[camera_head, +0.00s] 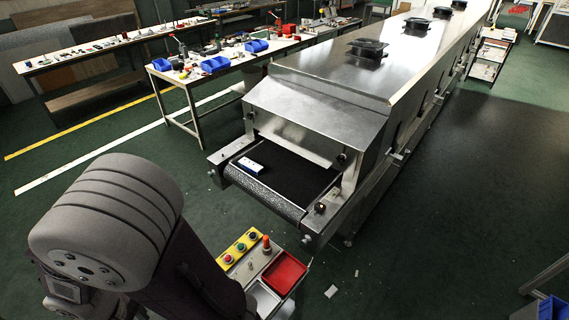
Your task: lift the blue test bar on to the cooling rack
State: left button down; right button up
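A small white and blue block (250,164) lies on the black conveyor belt (294,180) at the dryer's near end, close to the belt's left edge. It is the only thing I see on the belt. I cannot tell for sure whether it is the blue test bar. I cannot identify a cooling rack in this view. A large grey link of my own arm fills the lower left. Neither of my grippers shows.
The long steel tunnel dryer (330,85) runs to the upper right. A control box with buttons (240,247) and a red tray (284,272) stand before the belt. Workbenches with blue bins (215,63) are at the left. The floor at right (455,190) is mostly clear.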

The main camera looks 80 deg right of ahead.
aim_at(257, 169)
jog(key=i+l+z, duration=0.1)
jog(key=i+z, duration=0.55)
jog(key=z, duration=0.15)
jog(key=i+z, duration=0.3)
jog(key=z, duration=0.15)
jog(key=i+j+z, duration=0.25)
jog(key=z, duration=0.15)
jog(key=i+z, duration=0.45)
jog(key=i+j+z, duration=0.15)
jog(key=i+z, duration=0.25)
jog(key=i+j+z, duration=0.2)
jog(key=i+z, duration=0.25)
jog(key=i+l+z, duration=0.35)
jog(key=i+z, duration=0.3)
jog(key=i+l, duration=0.05)
jog(key=i, duration=0.05)
